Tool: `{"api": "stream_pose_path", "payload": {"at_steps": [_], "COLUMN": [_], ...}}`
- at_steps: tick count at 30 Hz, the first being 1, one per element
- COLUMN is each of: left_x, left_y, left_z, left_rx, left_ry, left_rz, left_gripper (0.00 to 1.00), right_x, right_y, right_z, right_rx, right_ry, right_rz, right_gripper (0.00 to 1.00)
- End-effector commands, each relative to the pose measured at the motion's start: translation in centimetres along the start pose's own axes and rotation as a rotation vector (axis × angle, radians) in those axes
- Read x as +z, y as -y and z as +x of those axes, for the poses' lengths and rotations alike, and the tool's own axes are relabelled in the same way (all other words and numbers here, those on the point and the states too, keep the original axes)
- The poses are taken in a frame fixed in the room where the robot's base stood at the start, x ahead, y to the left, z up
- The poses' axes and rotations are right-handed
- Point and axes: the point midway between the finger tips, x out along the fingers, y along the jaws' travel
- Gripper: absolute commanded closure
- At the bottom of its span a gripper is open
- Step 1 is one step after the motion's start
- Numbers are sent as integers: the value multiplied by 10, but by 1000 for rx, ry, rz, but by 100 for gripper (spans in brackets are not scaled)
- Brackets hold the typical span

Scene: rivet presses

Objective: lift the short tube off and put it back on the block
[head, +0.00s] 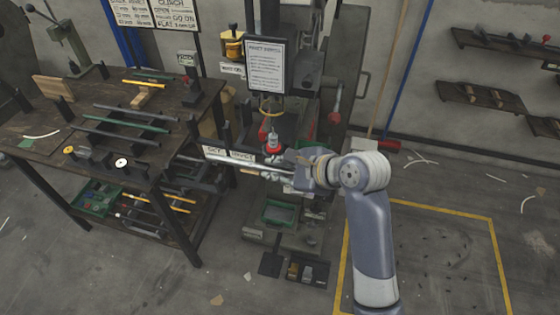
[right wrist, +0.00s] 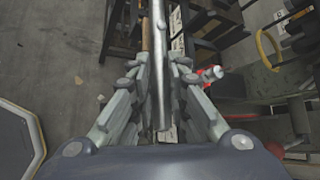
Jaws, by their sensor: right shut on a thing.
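My right gripper (head: 280,172) reaches in from the right in front of the press. It is shut on a silver tube (right wrist: 158,60), which runs lengthwise between the fingers in the right wrist view. In the head view the tube (head: 228,162) points left, towards the table edge. The gripper is well to the right of the block. I cannot tell whether the silver tube touches anything at its far end. My left gripper is not in view.
The dark table (head: 50,145) holds several rods on supports, with a green bin (head: 96,201) on its lower shelf. The rivet press (head: 310,70) stands close behind my right gripper. Wall shelves (head: 490,95) are at the right. The yellow-marked floor (head: 440,250) is mostly open.

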Motion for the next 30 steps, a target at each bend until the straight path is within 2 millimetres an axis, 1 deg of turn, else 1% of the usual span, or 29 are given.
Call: {"api": "stream_pose_path", "payload": {"at_steps": [1, 3, 30], "left_x": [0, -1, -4], "left_y": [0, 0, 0], "left_z": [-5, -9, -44], "left_rx": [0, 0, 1], "left_ry": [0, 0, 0], "left_rz": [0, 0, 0], "left_gripper": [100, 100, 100], "right_x": [4, 6, 31], "right_y": [-3, -8, -71], "right_z": [-4, -6, -31], "right_rx": [0, 1, 1], "right_ry": [1, 2, 2], "right_rz": [1, 2, 2], "right_gripper": [100, 100, 100]}}
